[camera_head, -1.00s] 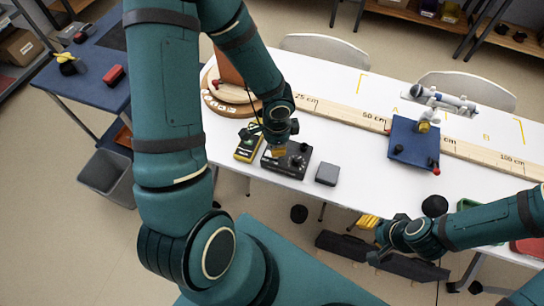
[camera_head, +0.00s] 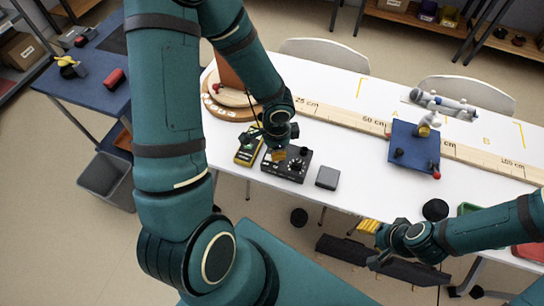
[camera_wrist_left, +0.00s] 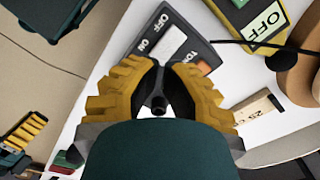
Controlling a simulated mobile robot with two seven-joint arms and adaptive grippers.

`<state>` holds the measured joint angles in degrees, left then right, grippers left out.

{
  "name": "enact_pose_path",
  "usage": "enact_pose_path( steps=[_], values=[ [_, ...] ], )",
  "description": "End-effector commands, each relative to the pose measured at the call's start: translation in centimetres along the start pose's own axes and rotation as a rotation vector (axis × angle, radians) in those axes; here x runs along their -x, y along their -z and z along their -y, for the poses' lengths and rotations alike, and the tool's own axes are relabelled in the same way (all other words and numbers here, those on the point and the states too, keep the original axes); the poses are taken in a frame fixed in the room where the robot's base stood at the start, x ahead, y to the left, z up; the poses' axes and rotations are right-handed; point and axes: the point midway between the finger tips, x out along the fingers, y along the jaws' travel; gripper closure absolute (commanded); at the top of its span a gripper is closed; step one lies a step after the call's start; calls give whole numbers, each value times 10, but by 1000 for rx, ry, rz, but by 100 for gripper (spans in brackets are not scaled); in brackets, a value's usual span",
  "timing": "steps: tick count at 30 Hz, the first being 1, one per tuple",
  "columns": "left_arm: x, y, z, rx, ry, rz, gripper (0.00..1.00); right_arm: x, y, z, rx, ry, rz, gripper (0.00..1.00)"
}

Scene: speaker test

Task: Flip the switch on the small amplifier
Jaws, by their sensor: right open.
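The small amplifier (camera_head: 298,164) is a black box with knobs near the front edge of the white table. In the left wrist view its panel (camera_wrist_left: 190,52) shows a pale switch (camera_wrist_left: 171,42) beside OFF and ON lettering. I cannot tell which way the switch is set. My left gripper (camera_head: 279,156) hangs over the amplifier's left part. In the left wrist view its yellow-padded fingers (camera_wrist_left: 158,66) are together, pointing toward the panel close to the switch; contact is unclear. My right gripper (camera_head: 373,243) is open and empty, in front of the table, well away from the amplifier.
A yellow meter (camera_head: 246,150) lies just left of the amplifier, and a grey block (camera_head: 327,178) just right. A wooden ruler (camera_head: 340,113) runs behind them. A round wooden base (camera_head: 222,108) stands back left. A blue board (camera_head: 410,150) carries an apparatus further right.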

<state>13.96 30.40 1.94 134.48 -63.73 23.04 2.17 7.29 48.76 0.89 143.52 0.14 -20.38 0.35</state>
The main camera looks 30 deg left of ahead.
Motion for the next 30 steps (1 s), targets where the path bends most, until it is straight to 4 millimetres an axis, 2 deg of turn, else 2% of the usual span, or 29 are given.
enact_pose_path(
  steps=[30],
  values=[
    [-8,0,0,0,0,0,100,-7,-1,-3,0,0,0,52]
  ],
)
